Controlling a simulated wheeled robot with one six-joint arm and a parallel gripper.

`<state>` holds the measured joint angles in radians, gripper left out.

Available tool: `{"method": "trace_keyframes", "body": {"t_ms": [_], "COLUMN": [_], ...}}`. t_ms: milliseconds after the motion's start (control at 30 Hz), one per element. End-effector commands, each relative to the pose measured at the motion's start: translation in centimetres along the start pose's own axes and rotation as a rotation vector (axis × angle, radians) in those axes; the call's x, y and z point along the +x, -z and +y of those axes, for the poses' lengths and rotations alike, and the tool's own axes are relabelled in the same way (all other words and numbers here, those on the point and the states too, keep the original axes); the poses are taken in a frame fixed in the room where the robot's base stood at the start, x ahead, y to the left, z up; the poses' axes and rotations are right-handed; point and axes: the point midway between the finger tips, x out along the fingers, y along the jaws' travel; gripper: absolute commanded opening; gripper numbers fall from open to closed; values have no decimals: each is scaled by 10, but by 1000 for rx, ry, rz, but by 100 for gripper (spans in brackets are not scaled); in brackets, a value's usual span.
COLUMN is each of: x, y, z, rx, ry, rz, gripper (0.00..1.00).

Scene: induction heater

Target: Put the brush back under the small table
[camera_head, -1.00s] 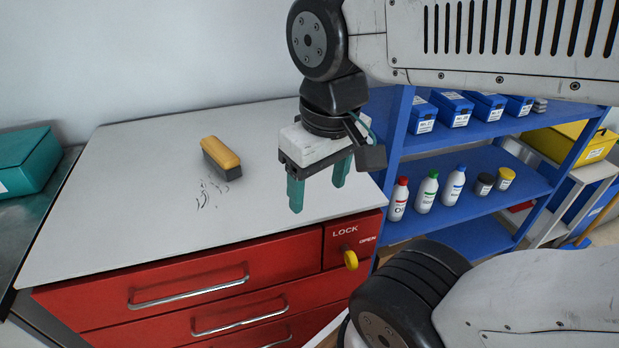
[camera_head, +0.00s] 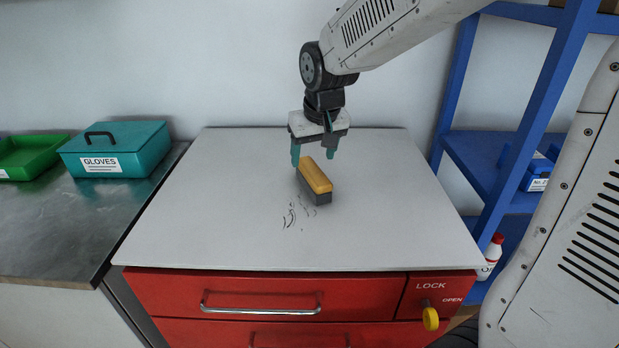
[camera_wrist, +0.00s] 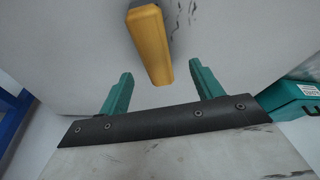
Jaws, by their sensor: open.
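The brush (camera_head: 316,180) has a yellow-orange back and a dark grey lower part. It lies on the white top of the red drawer cabinet (camera_head: 220,220), beside some dark curly marks. My gripper (camera_head: 314,156) is open and empty, with teal fingers above the top near the brush's far end. In the wrist view the brush (camera_wrist: 150,45) lies ahead of my fingers (camera_wrist: 158,88), roughly in line with the gap between them. I cannot tell the exact height of the fingertips over the top. No small table shows clearly.
A teal box labelled GLOVES (camera_head: 118,150) and a green tray (camera_head: 35,157) stand on a steel counter (camera_head: 60,225) at the left. A blue shelf (camera_head: 530,110) with a white bottle (camera_head: 490,258) stands at the right. A yellow lock knob (camera_head: 430,318) sticks out of the cabinet front.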

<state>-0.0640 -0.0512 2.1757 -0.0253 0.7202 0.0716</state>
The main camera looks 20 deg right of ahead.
Motion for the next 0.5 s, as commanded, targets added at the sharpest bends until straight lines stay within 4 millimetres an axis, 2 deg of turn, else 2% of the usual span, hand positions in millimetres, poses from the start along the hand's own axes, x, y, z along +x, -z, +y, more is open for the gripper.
{"method": "trace_keyframes", "body": {"t_ms": [367,500], "x": [38,60], "y": [1,-1], "z": [7,11], "rx": [8,11], "ry": [-2,-3], "rz": [0,-1], "gripper": [65,65]}}
